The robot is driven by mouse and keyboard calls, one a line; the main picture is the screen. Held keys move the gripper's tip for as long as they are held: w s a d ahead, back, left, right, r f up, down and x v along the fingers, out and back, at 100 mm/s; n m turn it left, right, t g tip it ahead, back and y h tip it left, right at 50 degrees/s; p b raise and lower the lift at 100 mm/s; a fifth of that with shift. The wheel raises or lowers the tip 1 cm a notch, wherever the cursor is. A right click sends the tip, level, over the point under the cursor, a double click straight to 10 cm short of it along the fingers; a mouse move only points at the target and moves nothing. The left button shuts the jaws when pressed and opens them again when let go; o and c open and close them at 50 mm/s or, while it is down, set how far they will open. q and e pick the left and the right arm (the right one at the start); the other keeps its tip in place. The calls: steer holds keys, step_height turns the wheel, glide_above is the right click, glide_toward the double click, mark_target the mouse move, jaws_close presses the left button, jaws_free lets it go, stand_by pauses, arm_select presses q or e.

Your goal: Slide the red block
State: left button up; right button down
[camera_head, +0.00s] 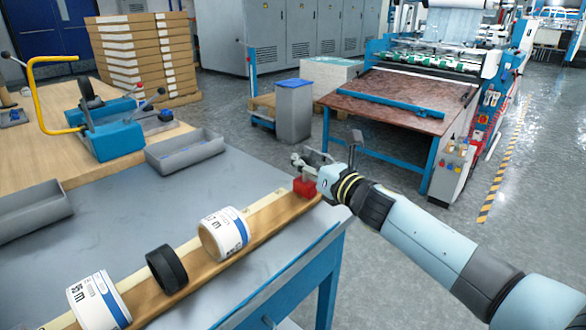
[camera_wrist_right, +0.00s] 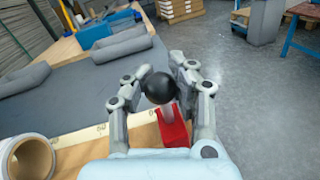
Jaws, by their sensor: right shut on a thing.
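The red block (camera_head: 304,187) sits at the far right end of a wooden strip (camera_head: 270,218) along the table's edge. It also shows in the right wrist view (camera_wrist_right: 174,128), with a black ball knob (camera_wrist_right: 160,88) on a pale stem above it. My right gripper (camera_head: 309,166) is at the block's top; in the wrist view its two fingers (camera_wrist_right: 160,84) stand either side of the knob and are shut on it. The knob is hidden by the gripper in the head view. My left gripper is not in view.
A white-labelled roll (camera_head: 223,234), a black ring (camera_head: 167,270) and another labelled roll (camera_head: 98,302) lie along the strip to the left. Grey trays (camera_head: 185,151) stand farther back on the table. The grey tabletop (camera_head: 130,225) between is clear.

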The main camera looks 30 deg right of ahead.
steer(key=shift+s+d+f, duration=0.15)
steer(key=shift+f, duration=0.2)
steer(key=c, duration=1.6)
jaws_free()
steer(key=o, duration=0.5)
steer(key=shift+s+d+r, duration=0.2)
steer(key=shift+s+d, duration=0.05)
steer(key=shift+o, duration=0.6)
steer(key=shift+w+a, duration=0.15)
steer(key=shift+r, duration=0.1)
steer(key=s+d, duration=0.1)
steer(key=s, duration=1.1)
steer(key=shift+d, duration=0.4)
